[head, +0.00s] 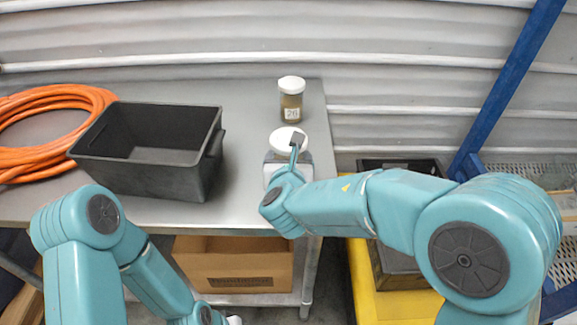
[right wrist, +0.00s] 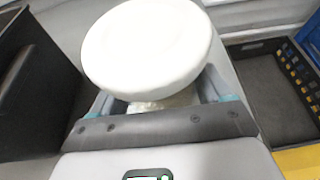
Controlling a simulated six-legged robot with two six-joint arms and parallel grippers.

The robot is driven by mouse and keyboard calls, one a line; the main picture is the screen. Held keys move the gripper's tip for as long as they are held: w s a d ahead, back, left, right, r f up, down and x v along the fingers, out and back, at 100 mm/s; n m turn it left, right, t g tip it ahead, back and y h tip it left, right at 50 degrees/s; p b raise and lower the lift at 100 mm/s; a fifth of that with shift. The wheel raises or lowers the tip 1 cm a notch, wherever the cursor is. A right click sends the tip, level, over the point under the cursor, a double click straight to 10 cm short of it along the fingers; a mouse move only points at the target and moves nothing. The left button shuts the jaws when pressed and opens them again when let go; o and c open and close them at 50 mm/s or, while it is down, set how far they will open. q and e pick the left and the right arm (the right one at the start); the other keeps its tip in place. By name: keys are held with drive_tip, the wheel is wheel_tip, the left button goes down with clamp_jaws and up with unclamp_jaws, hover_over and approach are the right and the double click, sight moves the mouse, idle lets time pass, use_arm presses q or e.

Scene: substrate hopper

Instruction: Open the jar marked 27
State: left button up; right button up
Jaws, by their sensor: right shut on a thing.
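A jar with a round white lid (head: 281,139) stands near the front right of the grey table, at the end of my right arm. The lid also fills the upper middle of the right wrist view (right wrist: 150,45). My right gripper (right wrist: 163,103) is shut on this jar, with its fingers on both sides below the lid. The jar's body is mostly hidden and I see no number on it. A second white-lidded jar (head: 291,103), marked 26, stands upright behind it. My left arm is at the lower left of the head view, and its gripper is out of sight.
A dark open bin (head: 150,176) stands left of the jars, with a coiled orange hose (head: 22,162) beyond it. A cardboard box (head: 235,262) is below the table. Right of the table's edge are a dark crate (head: 398,268) and yellow surface (head: 362,280).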

wheel_tip(320, 180, up, 17)
drive_tip(key=p, duration=0.3)
drive_tip(key=shift+r, duration=0.1)
